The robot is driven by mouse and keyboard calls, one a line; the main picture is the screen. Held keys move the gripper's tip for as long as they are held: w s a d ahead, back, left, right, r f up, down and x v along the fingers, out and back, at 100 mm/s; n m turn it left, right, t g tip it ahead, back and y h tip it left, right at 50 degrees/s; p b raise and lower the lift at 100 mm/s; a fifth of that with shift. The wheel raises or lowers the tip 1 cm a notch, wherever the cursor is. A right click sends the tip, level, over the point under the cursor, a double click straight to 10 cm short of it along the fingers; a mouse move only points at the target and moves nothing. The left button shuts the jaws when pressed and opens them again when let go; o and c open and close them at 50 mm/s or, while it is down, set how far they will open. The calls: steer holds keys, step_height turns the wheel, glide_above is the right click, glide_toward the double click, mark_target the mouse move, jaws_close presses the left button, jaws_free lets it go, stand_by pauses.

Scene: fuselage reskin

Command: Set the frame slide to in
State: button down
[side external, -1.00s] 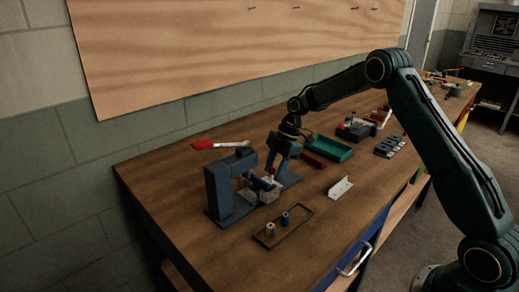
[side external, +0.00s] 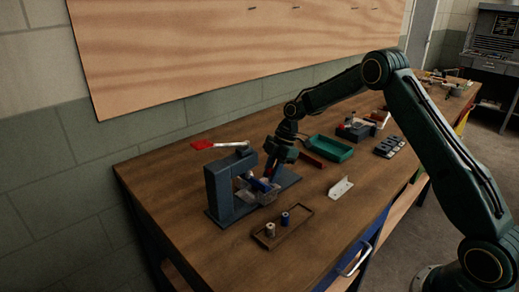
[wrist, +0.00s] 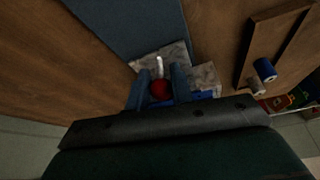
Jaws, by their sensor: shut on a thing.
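A blue-grey press-like fixture (side external: 219,190) stands at the left of the bench. A pale grey metal slide (side external: 268,198) with a blue part (side external: 260,184) sits in its opening; the grey slide also shows in the wrist view (wrist: 203,77). A red knob (wrist: 160,90) on a pale stem sits between the fingers of my gripper (wrist: 158,88). My gripper (side external: 268,172) is shut on the knob at the right side of the fixture and hides part of the slide in the side view. I cannot read the slide's exact position.
A brown tray (side external: 290,232) with two small spools lies in front. A green bin (side external: 332,150), a pale bracket (side external: 341,187) and a dark block with several pieces (side external: 390,147) lie to the right.

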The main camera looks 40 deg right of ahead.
steer(key=shift+a, duration=1.65)
steer(key=c, duration=1.3)
jaws_free()
steer(key=shift+d+r, duration=0.1)
steer(key=shift+d+r, duration=0.15)
steer(key=shift+r, duration=0.25)
steer(key=v, duration=1.2)
steer(key=shift+s+r, duration=0.15)
steer(key=shift+r, duration=0.25)
